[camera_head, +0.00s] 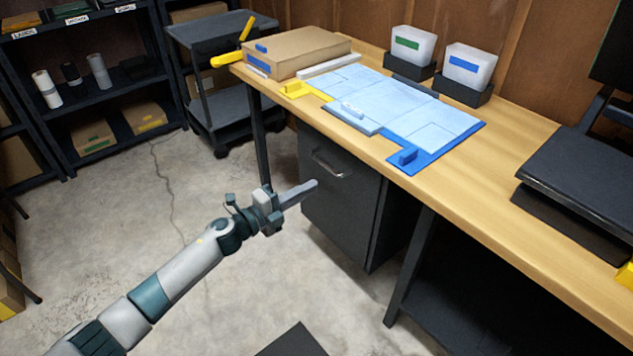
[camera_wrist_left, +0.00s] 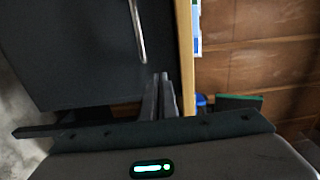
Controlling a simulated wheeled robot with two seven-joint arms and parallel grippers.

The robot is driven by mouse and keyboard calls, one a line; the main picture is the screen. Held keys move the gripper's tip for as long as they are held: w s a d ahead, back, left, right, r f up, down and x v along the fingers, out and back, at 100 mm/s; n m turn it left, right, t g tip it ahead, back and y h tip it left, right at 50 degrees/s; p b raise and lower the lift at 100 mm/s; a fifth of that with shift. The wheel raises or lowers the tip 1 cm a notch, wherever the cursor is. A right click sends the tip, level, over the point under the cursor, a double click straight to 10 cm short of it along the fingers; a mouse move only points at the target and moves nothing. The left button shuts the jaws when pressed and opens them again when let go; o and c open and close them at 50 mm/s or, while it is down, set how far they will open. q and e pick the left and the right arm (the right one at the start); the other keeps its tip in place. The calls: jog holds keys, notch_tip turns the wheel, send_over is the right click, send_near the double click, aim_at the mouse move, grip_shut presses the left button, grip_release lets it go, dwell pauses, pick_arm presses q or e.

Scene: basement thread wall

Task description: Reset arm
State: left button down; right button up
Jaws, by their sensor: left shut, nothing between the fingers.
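My left arm comes in from the lower left in the head view. My left gripper (camera_head: 305,189) is shut and empty. It is in the air in front of the dark cabinet (camera_head: 345,205) under the workbench, below the bench top. In the left wrist view the two fingers (camera_wrist_left: 159,80) lie together, with the dark cabinet front (camera_wrist_left: 80,50) and its handle (camera_wrist_left: 137,30) beyond them. I cannot tell the exact gap between fingers and cabinet. My right gripper is not in view.
The workbench (camera_head: 510,150) holds a blue mat (camera_head: 440,160) with light-blue panels, a cardboard box (camera_head: 300,50), two white bins (camera_head: 412,46) and a dark device (camera_head: 585,165) at right. A cart (camera_head: 215,45) and shelves (camera_head: 90,65) stand behind. The floor (camera_head: 210,290) around my arm is mostly clear.

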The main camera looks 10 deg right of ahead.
pick_arm(q)
jog(key=shift+s+a, duration=0.1)
jog(key=shift+a, duration=0.05)
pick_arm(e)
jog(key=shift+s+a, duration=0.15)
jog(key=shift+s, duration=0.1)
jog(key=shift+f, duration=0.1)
